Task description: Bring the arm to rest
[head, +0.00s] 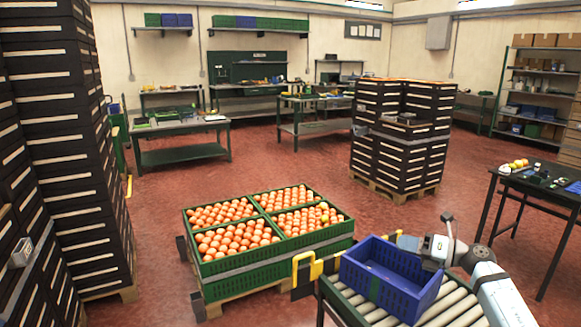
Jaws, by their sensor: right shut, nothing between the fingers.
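My right arm comes in from the lower right, bent over the roller conveyor (445,308). My right gripper (408,242) points left, just behind the back right edge of the blue crate (385,287). It is shut and holds nothing. I cannot tell whether it touches the crate. The crate sits on the rollers, and its visible inside looks empty. My left gripper is not in view.
Dark crate stacks (400,140) stand behind, and a table (545,185) is at right. Red floor is open in the middle.

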